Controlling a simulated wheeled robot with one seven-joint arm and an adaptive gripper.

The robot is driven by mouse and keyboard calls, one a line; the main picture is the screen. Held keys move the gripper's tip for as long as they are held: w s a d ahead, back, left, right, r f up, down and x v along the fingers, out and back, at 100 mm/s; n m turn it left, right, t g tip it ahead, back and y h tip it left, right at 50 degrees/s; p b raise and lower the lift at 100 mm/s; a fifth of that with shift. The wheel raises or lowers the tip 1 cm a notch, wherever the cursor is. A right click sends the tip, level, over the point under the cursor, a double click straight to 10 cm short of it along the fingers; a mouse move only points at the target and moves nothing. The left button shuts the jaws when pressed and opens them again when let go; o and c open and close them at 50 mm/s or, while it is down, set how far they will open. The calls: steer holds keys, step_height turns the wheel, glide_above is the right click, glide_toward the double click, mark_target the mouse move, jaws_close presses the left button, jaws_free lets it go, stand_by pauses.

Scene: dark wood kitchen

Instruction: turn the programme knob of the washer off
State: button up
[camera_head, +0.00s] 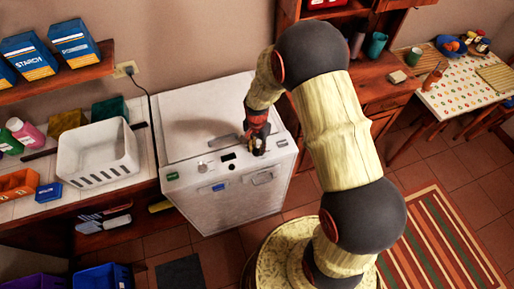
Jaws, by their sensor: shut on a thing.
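The washer (215,110) is a white top-loading box with a control panel along its front edge. My gripper (259,150) points down at the right part of this panel, with its fingers shut on the programme knob. The fingers hide most of this knob, so its pointer and setting cannot be read. A pale round dial (202,166) sits further left on the panel. A small dark display (228,157) lies between that dial and my gripper.
A white basket (98,150) stands on the counter left of the washer. Starch boxes (75,42) sit on a shelf above. A wooden cabinet (375,85) is at the right. A striped rug (440,240) lies on the tiled floor.

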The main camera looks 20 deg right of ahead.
mark_target(257, 149)
steer(key=n, duration=0.5)
steer(key=shift+w+r+n, duration=0.1)
steer(key=shift+w+n, duration=0.05)
steer(key=shift+n, duration=0.15)
steer(key=n, duration=0.4)
steer(key=shift+n+b, duration=0.4)
steer(key=o, duration=1.2)
step_height(257, 149, up, 12)
steer(key=shift+f, duration=0.1)
